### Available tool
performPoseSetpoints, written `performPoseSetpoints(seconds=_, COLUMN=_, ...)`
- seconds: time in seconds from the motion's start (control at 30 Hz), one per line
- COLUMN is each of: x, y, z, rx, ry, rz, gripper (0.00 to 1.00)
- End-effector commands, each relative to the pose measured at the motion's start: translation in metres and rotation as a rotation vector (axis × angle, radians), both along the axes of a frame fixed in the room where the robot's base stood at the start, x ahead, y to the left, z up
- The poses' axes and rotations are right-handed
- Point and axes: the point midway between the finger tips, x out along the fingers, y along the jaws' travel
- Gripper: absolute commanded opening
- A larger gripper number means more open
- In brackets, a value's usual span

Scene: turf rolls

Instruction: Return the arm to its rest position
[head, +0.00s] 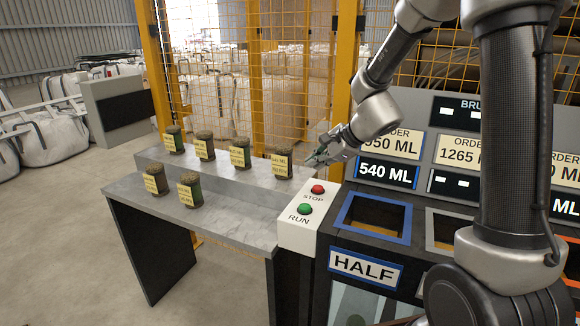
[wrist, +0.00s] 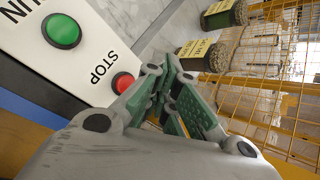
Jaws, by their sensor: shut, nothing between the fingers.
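My gripper (head: 318,158) is shut and empty. In the head view it hangs above the back edge of the stepped grey table, just behind the white control box (head: 291,232). In the wrist view my gripper's green-padded fingers (wrist: 172,75) point away from the camera, beside the red STOP button (wrist: 122,82). I cannot tell from these views how high the fingertips are above the box. My arm reaches in from the right of the head view, bent at the elbow.
Several labelled turf rolls (head: 241,153) stand on the stepped table (head: 230,228). The box carries a green RUN button (head: 305,209). A blue-framed opening (head: 374,218) and order signs (head: 387,174) are at right. Yellow mesh fencing (head: 282,90) stands behind. Open floor lies at left.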

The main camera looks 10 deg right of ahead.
Motion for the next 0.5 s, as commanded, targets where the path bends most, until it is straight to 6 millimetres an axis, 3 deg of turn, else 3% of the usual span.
performPoseSetpoints(seconds=0.1, x=-0.041, y=-0.004, z=-0.020, rx=-0.116, ry=0.013, rz=0.247, gripper=0.00)
performPoseSetpoints(seconds=0.17, x=-0.069, y=-0.010, z=-0.019, rx=-0.191, ry=0.003, rz=0.402, gripper=0.00)
performPoseSetpoints(seconds=0.3, x=-0.139, y=-0.038, z=0.000, rx=-0.380, ry=-0.040, rz=0.763, gripper=0.00)
performPoseSetpoints(seconds=0.5, x=-0.222, y=-0.092, z=0.035, rx=-0.649, ry=-0.081, rz=1.145, gripper=0.00)
